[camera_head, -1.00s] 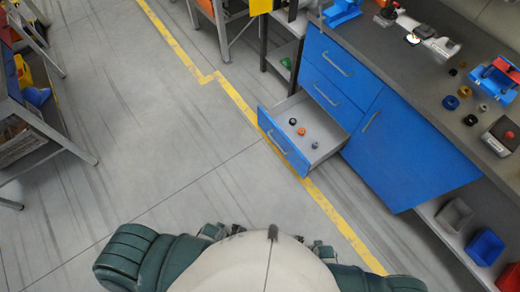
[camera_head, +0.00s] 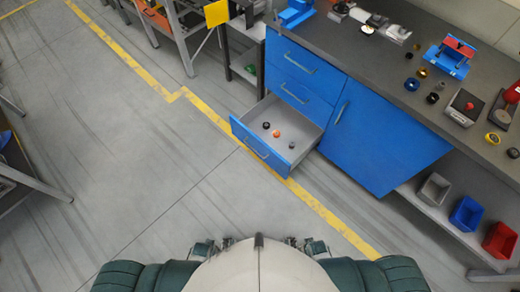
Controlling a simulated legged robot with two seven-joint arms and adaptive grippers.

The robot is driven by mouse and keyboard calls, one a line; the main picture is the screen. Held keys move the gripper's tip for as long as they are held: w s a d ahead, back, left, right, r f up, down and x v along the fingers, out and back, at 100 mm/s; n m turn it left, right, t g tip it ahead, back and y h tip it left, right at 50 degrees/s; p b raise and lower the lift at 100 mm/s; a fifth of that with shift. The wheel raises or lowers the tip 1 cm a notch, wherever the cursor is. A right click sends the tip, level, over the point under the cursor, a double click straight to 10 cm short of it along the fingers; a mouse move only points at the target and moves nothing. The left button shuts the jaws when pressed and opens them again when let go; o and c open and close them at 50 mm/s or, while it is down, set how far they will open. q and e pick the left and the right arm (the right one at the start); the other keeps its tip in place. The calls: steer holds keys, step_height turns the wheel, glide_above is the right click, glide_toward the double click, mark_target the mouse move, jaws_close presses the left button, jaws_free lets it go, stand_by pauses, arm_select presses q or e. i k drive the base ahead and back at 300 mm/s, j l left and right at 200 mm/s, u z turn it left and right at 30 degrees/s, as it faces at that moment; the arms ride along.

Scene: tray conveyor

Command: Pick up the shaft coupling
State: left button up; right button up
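I cannot tell for sure which small part is the shaft coupling. The open drawer (camera_head: 243,134) holds a black ring-like part (camera_head: 266,125), an orange part (camera_head: 277,133) and a small dark grey part (camera_head: 292,145). On the bench lie a blue ring (camera_head: 411,84), a brass part (camera_head: 422,72), a black part (camera_head: 432,98) and a small grey part (camera_head: 440,86). My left gripper (camera_head: 212,248) and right gripper (camera_head: 306,246) are close to my body at the bottom, far from all of these. Their fingers are too small to read.
The blue cabinet (camera_head: 375,140) carries the grey bench top (camera_head: 385,52). A blue and red fixture (camera_head: 450,57) stands on it. Grey (camera_head: 434,189), blue (camera_head: 466,214) and red (camera_head: 501,240) bins sit on a low shelf. Floor in front of the drawer is clear.

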mark_target(291, 146)
steer(key=i+j, duration=0.15)
steer(key=i, duration=0.8)
